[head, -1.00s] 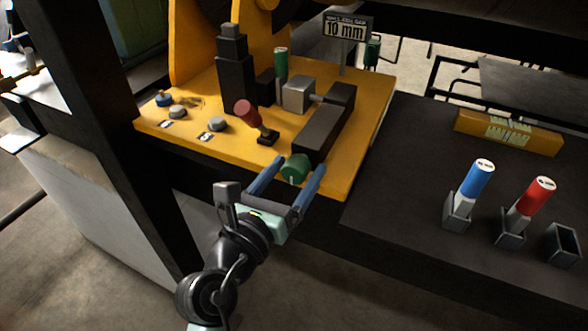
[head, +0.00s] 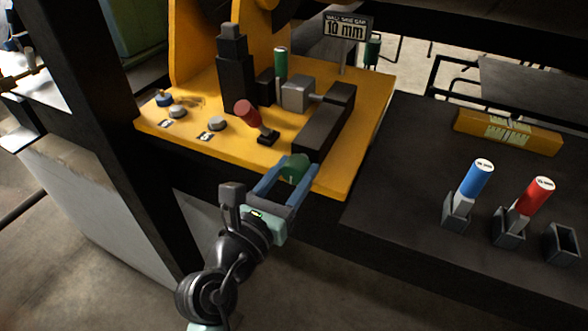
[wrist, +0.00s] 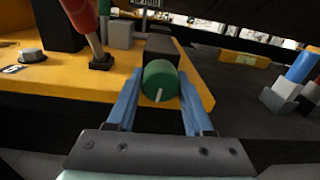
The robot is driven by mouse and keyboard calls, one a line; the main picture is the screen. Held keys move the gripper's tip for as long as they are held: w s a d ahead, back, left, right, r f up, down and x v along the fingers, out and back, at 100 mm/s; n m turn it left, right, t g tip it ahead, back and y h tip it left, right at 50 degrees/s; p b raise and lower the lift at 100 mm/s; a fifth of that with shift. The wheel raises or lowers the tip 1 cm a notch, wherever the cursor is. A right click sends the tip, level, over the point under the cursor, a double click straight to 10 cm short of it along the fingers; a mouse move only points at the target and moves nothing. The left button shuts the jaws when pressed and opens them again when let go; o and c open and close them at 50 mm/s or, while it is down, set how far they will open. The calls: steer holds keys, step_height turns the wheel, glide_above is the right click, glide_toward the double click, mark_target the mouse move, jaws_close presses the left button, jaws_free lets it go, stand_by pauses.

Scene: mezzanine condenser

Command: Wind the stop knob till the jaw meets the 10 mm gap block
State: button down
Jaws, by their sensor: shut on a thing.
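The stop knob is a green cylinder (head: 295,168) on the front end of a long black housing (head: 325,130). My gripper (head: 293,178) is shut on it, one blue finger on each side. The grey jaw (head: 297,92) sits at the housing's far end on a short rod. The gap block's green handle (head: 281,62) stands upright between the jaw and a small black block (head: 265,88). Its lower part is hidden, and I cannot tell whether the jaw touches it.
A sign (head: 347,29) reads 10 mm. Blue (head: 477,178) and red (head: 538,195) handled blocks stand in holders at right, beside an empty holder (head: 562,243).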

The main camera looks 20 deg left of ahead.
steer(key=shift+m, duration=2.5)
steer(key=shift+c, duration=1.4)
jaws_free()
steer(key=shift+s, duration=0.1)
steer(key=s+b, duration=0.2)
steer(key=s, duration=1)
steer(key=shift+s+a+b, duration=0.4)
steer(key=shift+r, duration=0.1)
